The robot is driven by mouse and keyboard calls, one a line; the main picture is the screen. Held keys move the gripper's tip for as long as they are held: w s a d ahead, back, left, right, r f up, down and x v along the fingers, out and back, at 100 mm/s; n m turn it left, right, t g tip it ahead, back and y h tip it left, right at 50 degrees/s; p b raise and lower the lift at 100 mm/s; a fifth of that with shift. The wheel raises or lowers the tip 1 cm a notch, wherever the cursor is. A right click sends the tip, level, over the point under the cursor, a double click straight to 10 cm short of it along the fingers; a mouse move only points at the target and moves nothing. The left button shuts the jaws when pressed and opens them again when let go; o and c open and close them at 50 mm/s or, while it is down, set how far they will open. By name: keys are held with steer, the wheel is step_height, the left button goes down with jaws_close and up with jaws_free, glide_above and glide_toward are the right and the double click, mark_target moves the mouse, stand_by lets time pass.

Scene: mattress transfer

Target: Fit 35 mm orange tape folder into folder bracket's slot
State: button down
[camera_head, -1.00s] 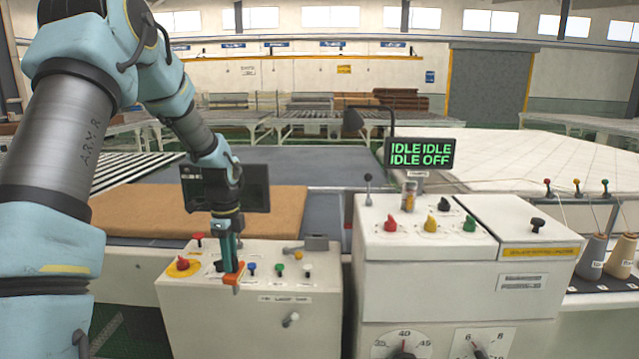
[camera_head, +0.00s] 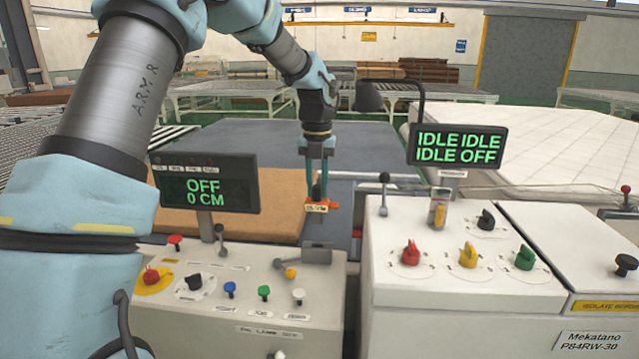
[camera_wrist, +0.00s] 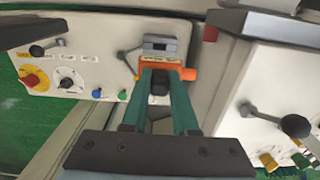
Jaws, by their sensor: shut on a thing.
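My gripper (camera_head: 318,200) is shut on the orange tape folder (camera_head: 331,204), which carries a pale label. It holds the folder in the air above the right rear part of the left control box. In the wrist view the orange folder (camera_wrist: 188,73) shows between and beyond the green fingers of my gripper (camera_wrist: 161,80). A grey metal bracket (camera_head: 316,253) sits on the box's top at its right edge, below the folder. It also shows in the wrist view (camera_wrist: 160,45), just past the folder. Its slot cannot be made out clearly. The folder looks apart from the bracket.
The left control box (camera_head: 240,318) has several coloured knobs and a display (camera_head: 205,182) reading OFF, 0 CM. The right machine (camera_head: 460,290) stands beside it with a lever (camera_head: 384,195), knobs and a display (camera_head: 457,146). A brown mattress panel (camera_head: 280,205) lies behind.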

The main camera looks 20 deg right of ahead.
mark_target(317, 205)
steer(key=shift+w, duration=0.15)
steer(key=shift+w+d, duration=0.15)
steer(key=shift+f+b, duration=1.25)
steer(key=shift+f, duration=1.6)
steer(key=shift+p, duration=1)
steer(key=shift+f+b, duration=1.2)
steer(key=shift+f, duration=1.55)
steer(key=c, duration=0.6)
jaws_free()
steer(key=shift+f, duration=0.1)
step_height(317, 205, up, 11)
steer(key=b, duration=0.3)
